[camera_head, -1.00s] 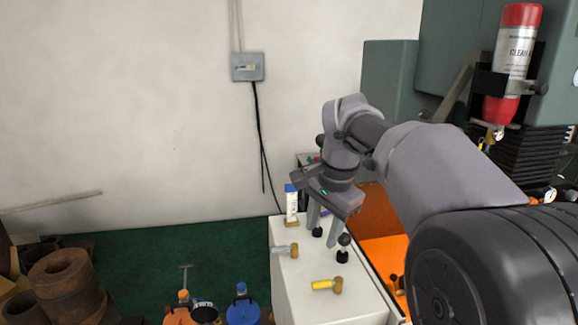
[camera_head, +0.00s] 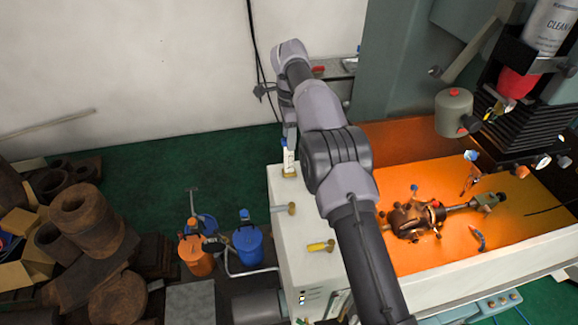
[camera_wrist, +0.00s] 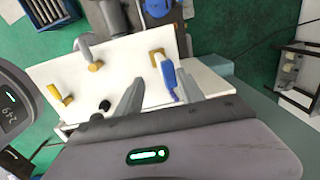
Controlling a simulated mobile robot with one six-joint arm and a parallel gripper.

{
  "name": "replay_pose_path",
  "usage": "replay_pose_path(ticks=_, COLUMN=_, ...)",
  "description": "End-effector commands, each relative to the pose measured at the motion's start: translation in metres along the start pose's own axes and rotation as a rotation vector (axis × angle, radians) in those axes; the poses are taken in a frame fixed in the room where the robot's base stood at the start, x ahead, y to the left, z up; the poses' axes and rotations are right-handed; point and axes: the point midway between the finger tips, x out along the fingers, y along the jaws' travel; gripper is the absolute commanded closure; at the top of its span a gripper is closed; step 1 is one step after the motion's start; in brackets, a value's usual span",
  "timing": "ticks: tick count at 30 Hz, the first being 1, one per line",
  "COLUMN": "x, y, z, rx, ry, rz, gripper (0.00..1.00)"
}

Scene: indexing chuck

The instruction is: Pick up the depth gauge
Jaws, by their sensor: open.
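I cannot tell for certain which item is the depth gauge. On the white cabinet top (camera_head: 288,228) stand a white item with a blue part and brass foot (camera_head: 289,158), a grey-handled brass-headed piece (camera_head: 285,208) and a yellow-handled brass-headed piece (camera_head: 321,246). In the wrist view the white-and-blue item (camera_wrist: 168,76) appears between the fingers of my open gripper (camera_wrist: 160,76); whether it touches them cannot be told. The yellow-handled (camera_wrist: 55,93) and grey-handled (camera_wrist: 88,55) pieces lie to the left. In the head view my arm hides most of the gripper.
A small black knob (camera_wrist: 104,105) shows near the left finger. Right of the cabinet, an orange tray (camera_head: 430,165) holds a brown chuck-like device (camera_head: 415,220). Blue (camera_head: 247,244) and orange (camera_head: 196,257) containers stand on the floor to the left. A wall is behind.

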Motion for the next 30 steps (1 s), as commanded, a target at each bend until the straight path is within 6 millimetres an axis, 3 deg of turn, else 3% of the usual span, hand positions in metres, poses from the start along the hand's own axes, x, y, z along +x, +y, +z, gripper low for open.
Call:
replay_pose_path(ticks=1, x=0.031, y=0.011, z=-0.001, rx=0.002, ry=0.003, rz=0.049, gripper=0.56)
replay_pose_path(ticks=5, x=0.044, y=0.011, z=-0.001, rx=0.001, ry=0.002, rz=0.047, gripper=0.56)
replay_pose_path(ticks=10, x=0.075, y=0.014, z=0.002, rx=0.001, ry=0.001, rz=0.046, gripper=0.56)
replay_pose_path(ticks=14, x=0.088, y=0.013, z=0.002, rx=0.000, ry=0.002, rz=0.041, gripper=0.56)
replay_pose_path(ticks=19, x=0.089, y=0.013, z=0.002, rx=0.000, ry=0.002, rz=0.039, gripper=0.56)
replay_pose_path(ticks=20, x=0.089, y=0.013, z=0.002, rx=0.000, ry=0.002, rz=0.039, gripper=0.58)
replay_pose_path(ticks=26, x=0.088, y=0.013, z=0.002, rx=0.000, ry=0.002, rz=0.038, gripper=0.98)
replay_pose_path(ticks=30, x=0.088, y=0.013, z=0.002, rx=0.000, ry=0.002, rz=0.038, gripper=1.00)
